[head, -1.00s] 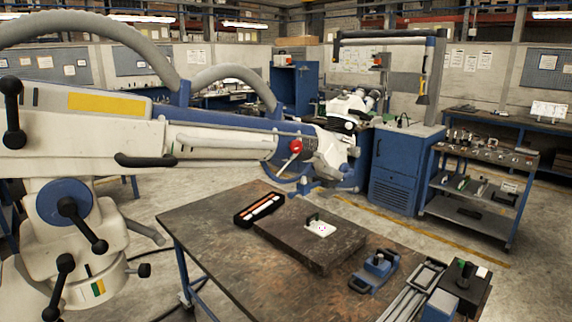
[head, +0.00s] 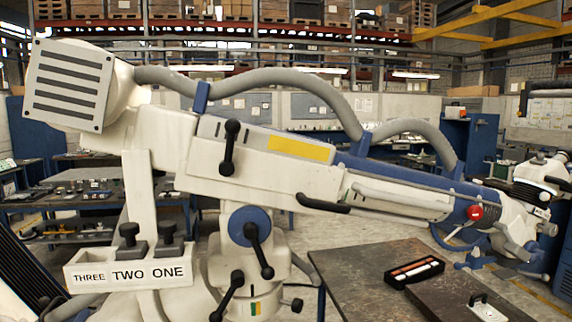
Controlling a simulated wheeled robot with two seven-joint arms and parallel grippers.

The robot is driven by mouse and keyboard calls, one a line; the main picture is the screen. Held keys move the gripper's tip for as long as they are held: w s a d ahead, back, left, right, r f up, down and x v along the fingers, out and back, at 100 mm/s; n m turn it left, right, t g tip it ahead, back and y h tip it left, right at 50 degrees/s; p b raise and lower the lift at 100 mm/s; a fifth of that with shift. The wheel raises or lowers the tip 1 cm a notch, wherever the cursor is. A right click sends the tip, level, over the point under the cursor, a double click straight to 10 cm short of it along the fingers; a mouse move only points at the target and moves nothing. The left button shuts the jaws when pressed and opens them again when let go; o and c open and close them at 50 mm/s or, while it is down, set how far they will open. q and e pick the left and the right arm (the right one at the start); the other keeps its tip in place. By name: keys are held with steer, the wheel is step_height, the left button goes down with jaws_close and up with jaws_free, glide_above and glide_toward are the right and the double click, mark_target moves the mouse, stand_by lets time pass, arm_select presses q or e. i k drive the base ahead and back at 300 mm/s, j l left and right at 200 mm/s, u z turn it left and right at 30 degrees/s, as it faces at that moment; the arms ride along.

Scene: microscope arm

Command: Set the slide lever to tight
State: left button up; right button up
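A large white and blue microscope arm (head: 270,165) spans the head view, on a white column at the lower middle. One black ball-ended lever (head: 231,147) stands nearly upright on the arm's side. A second black lever (head: 258,250) slants down to the right from a blue round hub (head: 250,226). A third black lever (head: 227,295) sits low on the column. A red knob (head: 475,213) is near the arm's far end. No tight marking is readable, and I cannot tell which lever is the slide lever. Neither of my grippers is in view.
A white holder (head: 128,273) labelled THREE TWO ONE, with black weights in it, hangs at the left. A dark worktable (head: 350,275) stands at the lower right with a black tray (head: 415,272) and a slab (head: 440,298). Shelving and benches stand behind.

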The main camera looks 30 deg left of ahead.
mark_target(232, 126)
steer(key=u, duration=1.3)
